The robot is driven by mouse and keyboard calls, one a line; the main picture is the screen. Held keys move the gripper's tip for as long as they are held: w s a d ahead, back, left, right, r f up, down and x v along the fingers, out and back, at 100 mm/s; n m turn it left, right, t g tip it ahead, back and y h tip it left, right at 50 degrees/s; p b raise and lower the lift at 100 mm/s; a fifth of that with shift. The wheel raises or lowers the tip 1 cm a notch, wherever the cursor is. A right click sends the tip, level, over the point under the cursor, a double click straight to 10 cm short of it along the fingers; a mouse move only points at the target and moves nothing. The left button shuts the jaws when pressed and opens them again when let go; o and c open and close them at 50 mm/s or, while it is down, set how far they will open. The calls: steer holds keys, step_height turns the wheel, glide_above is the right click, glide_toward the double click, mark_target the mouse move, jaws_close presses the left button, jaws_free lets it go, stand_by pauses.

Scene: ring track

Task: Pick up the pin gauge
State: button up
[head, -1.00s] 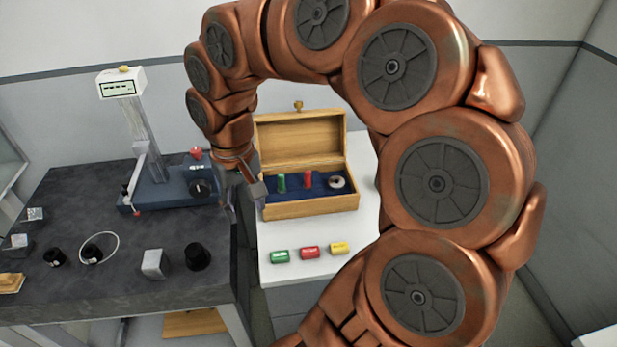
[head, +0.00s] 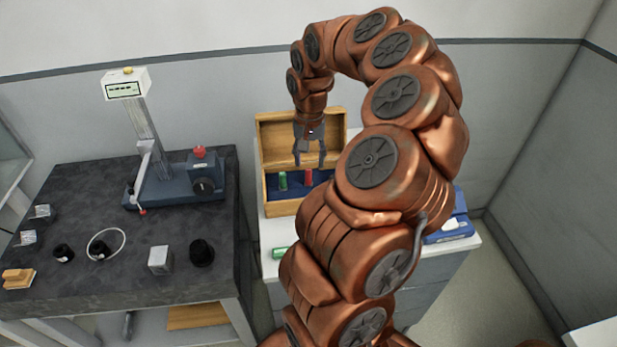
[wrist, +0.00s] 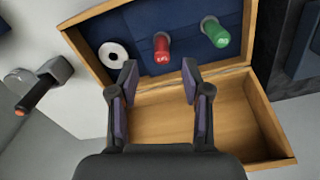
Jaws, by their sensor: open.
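An open wooden box (head: 284,208) with a blue lining stands on the white-topped cabinet. In it stand a red-capped pin (head: 308,176) and a green-capped pin (head: 282,181); I cannot tell which is the pin gauge. My gripper (head: 310,163) is open and empty, pointing down above the box. In the wrist view, the red pin (wrist: 162,50) stands just beyond my fingertips (wrist: 160,78), roughly between their lines. The green pin (wrist: 215,32) is to the right, and a white ring (wrist: 113,55) lies to the left.
The box's raised lid (head: 275,132) stands behind my gripper. A green block (head: 281,253) lies in front of the box. A blue-and-white item (head: 452,225) is at right. The dark table (head: 120,270) at left holds a measuring stand (head: 175,185) and small parts.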

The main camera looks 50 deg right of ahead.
mark_target(309, 170)
steer(key=shift+a+f+p, duration=0.1)
steer(key=shift+f+p, duration=1.05)
steer(key=shift+f, duration=1.35)
jaws_close()
